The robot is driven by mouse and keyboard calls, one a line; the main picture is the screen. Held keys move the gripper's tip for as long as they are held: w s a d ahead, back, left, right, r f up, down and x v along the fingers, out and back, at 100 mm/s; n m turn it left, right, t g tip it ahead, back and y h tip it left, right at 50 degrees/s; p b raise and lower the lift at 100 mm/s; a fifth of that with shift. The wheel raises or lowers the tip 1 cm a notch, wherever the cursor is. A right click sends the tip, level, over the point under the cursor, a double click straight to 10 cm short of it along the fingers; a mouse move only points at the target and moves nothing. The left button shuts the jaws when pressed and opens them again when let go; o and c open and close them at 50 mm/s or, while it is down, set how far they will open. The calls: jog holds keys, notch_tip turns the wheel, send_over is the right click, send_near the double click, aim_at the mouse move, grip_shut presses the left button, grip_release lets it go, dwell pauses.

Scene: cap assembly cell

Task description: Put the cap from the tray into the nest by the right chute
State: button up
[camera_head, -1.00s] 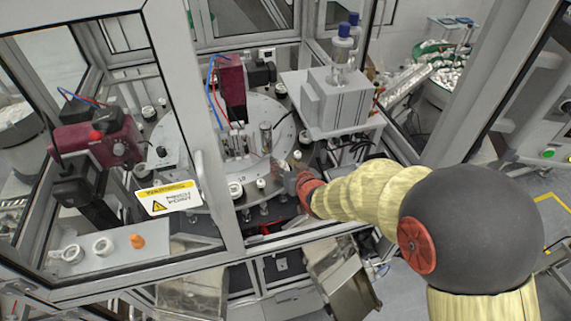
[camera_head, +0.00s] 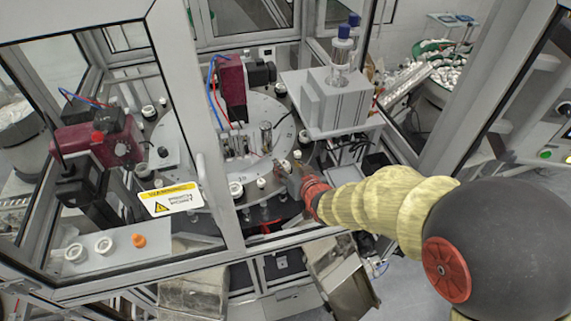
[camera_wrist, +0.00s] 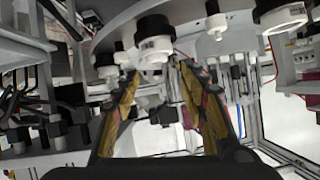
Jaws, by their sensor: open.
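The tray (camera_head: 150,256) at the lower left holds two white ring-like parts (camera_head: 76,253) and an orange cap (camera_head: 138,240). My gripper (camera_head: 281,169) is over the right front edge of the round turntable, far to the right of the tray. In the wrist view my gripper (camera_wrist: 157,72) is open, its two yellowish fingers apart with nothing held. A white part with a black base (camera_wrist: 153,45) shows just beyond the fingertips; I cannot tell whether they touch. The right chute (camera_head: 340,280) hangs below the front edge. I cannot tell which nest belongs to it.
The turntable (camera_head: 200,130) carries several white parts around its rim. A dark red unit (camera_head: 231,85) stands above it, and a grey block (camera_head: 335,98) stands behind my gripper. Frame posts and a glazed door with a warning label (camera_head: 171,199) stand left of my arm.

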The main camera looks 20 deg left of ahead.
jog(key=v, duration=0.8)
jog(key=shift+s+r, duration=0.15)
jog(key=shift+s, duration=0.05)
jog(key=shift+d, duration=0.15)
jog(key=s+d+r+m+h, duration=0.2)
jog(key=d+r+h, duration=0.15)
jog(key=d, duration=0.65)
jog(key=s+d+r+m+h, duration=0.15)
jog(key=d+r, duration=0.35)
jog(key=d, duration=0.5)
jog(key=s+d+r+m+g+h, duration=0.1)
jog(key=s+d+g, duration=0.1)
jog(key=s+d, duration=0.3)
jog(key=s+d+r+m+g+h, duration=0.1)
jog(key=s+d, duration=0.4)
jog(key=s, duration=0.8)
jog(key=shift+r+g+h, duration=0.3)
jog(key=shift+r+g, duration=0.35)
jog(key=shift+g, duration=0.05)
